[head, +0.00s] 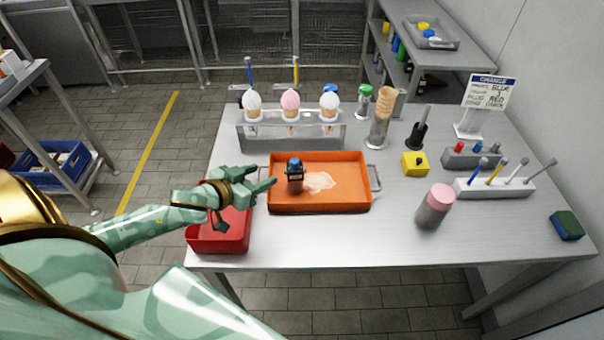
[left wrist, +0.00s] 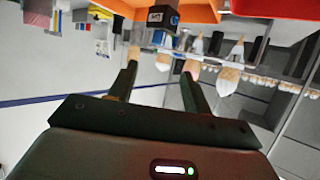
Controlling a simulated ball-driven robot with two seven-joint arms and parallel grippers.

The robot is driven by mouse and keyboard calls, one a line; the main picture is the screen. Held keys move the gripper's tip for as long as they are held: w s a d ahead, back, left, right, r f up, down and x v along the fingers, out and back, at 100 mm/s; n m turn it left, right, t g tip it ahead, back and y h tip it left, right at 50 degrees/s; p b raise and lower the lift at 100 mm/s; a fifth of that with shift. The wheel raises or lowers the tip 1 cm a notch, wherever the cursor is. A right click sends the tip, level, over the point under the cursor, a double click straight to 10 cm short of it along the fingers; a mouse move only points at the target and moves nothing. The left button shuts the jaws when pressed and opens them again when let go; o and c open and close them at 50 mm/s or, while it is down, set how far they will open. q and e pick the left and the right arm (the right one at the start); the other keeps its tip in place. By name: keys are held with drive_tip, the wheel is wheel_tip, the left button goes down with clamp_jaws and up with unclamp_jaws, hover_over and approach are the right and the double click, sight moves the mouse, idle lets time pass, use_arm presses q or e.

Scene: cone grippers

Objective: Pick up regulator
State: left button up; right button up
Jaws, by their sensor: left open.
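The regulator, seemingly the dark cylinder with a blue top (head: 295,175), stands upright in the orange tray (head: 345,204), near its left side. In the left wrist view, which looks upside down, the dark and blue regulator (left wrist: 162,17) shows at the top, beyond the fingers. My left gripper (head: 264,176) is open and empty, over the left edge of the tray, with its fingers pointing right toward the regulator. A small gap shows between them. The two open fingers also show in the left wrist view (left wrist: 160,75). My right gripper is not in view.
A red bin (head: 222,238) is under my left forearm. A rack with ice cream cones (head: 291,130) stands behind the tray. A pink-topped cylinder (head: 434,206), a yellow block (head: 415,164) and a white holder (head: 495,188) are to the right.

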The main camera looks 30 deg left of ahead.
sight(291, 163)
use_arm(q)
drive_tip(key=b+x, duration=0.2)
drive_tip(key=x, duration=0.6)
drive_tip(key=shift+w+f, duration=0.15)
drive_tip(key=shift+w, duration=0.2)
drive_tip(key=b+x, duration=0.1)
drive_tip(key=x, duration=0.4)
drive_tip(key=shift+w+d+f+b, duration=0.2)
drive_tip(key=shift+w+d+b, duration=0.1)
drive_tip(key=shift+b, duration=0.05)
drive_tip(key=shift+r, duration=0.1)
drive_tip(key=shift+c, duration=0.7)
clamp_jaws()
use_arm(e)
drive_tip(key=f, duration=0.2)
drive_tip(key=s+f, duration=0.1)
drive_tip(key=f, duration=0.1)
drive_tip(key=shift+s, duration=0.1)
